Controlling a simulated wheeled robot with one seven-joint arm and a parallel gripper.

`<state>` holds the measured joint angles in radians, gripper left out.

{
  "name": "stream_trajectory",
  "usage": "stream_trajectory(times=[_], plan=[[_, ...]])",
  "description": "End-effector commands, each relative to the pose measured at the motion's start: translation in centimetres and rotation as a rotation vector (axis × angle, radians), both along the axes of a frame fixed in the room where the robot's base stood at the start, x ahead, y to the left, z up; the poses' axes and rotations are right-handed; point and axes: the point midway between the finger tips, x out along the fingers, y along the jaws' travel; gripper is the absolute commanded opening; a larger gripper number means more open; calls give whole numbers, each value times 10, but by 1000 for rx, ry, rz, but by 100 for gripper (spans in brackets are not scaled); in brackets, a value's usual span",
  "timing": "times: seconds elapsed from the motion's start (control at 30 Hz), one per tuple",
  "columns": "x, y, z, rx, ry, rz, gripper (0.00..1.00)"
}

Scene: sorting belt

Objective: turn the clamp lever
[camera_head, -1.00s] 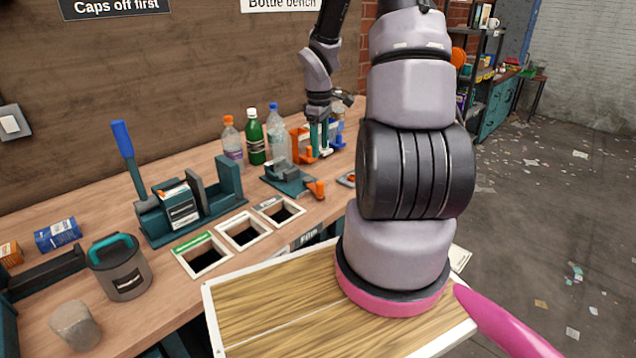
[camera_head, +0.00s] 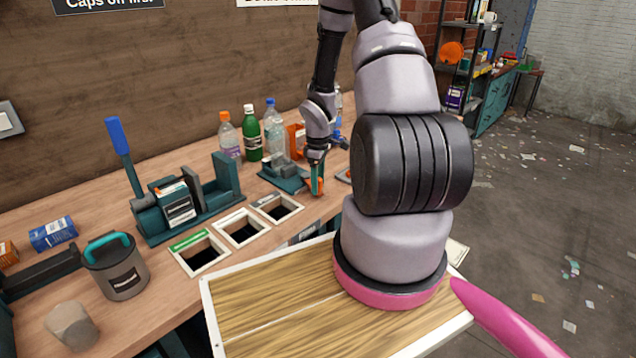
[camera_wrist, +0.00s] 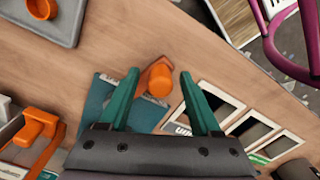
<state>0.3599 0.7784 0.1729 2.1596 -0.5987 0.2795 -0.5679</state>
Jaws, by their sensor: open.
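The clamp lever (camera_wrist: 158,82) is orange with a round knob. In the wrist view it lies between the tips of my open gripper (camera_wrist: 160,75), with gaps on both sides. Its teal clamp (camera_wrist: 97,108) is partly hidden by my fingers. In the head view the grey-teal clamp (camera_head: 283,177) sits on the bench behind the square openings, and my gripper (camera_head: 317,192) points down at its right end. There the lever is mostly hidden behind the fingers, so I cannot tell whether they touch it.
Several bottles (camera_head: 251,135) stand behind the clamp. White-framed bench openings (camera_head: 242,228) lie in front. A teal press with a blue handle (camera_head: 119,137) stands left. An orange fixture (camera_wrist: 37,125) is lower left in the wrist view, with a grey tray (camera_wrist: 62,30) above it.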

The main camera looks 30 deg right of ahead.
Motion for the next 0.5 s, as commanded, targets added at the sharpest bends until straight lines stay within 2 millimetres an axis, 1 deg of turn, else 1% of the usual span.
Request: stream_trajectory(times=[0.1, 0.3, 0.33, 0.37, 0.4, 0.47, 0.5], plan=[[0, 0, -4, -1, 1, -1, 64], [0, 0, -3, 0, 0, -1, 64], [0, 0, -3, 0, 0, -1, 57], [0, 0, -3, 0, 0, -1, 45], [0, 0, -3, 0, 0, -1, 30], [0, 0, -3, 0, 0, -1, 7], [0, 0, -3, 0, 0, -1, 0]])
